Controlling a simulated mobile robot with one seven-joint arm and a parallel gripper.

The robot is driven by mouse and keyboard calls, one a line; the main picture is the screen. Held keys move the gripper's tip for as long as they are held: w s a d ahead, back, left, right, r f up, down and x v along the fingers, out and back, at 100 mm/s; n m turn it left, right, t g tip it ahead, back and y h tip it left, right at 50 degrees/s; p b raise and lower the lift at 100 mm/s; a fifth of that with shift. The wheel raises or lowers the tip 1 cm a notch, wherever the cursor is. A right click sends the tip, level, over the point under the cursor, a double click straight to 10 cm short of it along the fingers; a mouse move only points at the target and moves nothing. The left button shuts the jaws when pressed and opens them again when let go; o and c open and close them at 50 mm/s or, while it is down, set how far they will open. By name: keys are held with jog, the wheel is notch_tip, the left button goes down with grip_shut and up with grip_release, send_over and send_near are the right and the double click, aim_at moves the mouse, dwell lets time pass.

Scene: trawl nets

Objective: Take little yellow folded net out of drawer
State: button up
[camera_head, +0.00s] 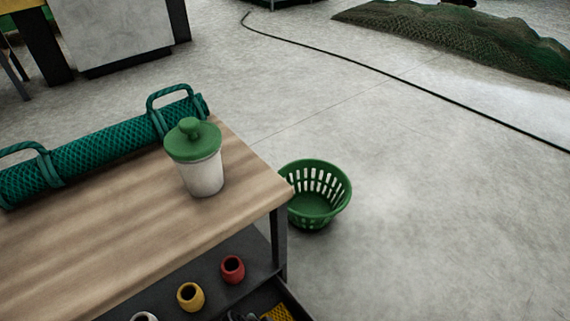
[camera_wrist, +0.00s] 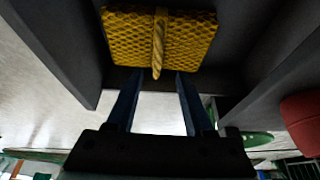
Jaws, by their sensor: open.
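The little yellow folded net (camera_wrist: 190,40) lies in a dark drawer (camera_wrist: 75,60) in the wrist view, with a twisted yellow band across its middle. My gripper (camera_wrist: 157,78) is open and empty. Its two fingers point at the net's near edge, on either side of the hanging end of the band. I cannot tell if the fingertips touch the net. In the head view only a corner of the net (camera_head: 278,313) shows at the bottom edge, inside the open drawer (camera_head: 293,302).
Above the drawer, a shelf holds a red pot (camera_head: 232,269) and a yellow pot (camera_head: 190,296). The wooden tabletop (camera_head: 90,250) bears a green-lidded white jar (camera_head: 204,175) and a rolled green net (camera_head: 95,150). A green basket (camera_head: 318,200) stands on the floor beside the table.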

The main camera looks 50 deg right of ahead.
jog(key=b+x, duration=0.4)
jog(key=x, duration=0.1)
jog(key=shift+s, duration=0.25)
jog(key=shift+r, duration=0.1)
grip_shut()
dwell(1.1)
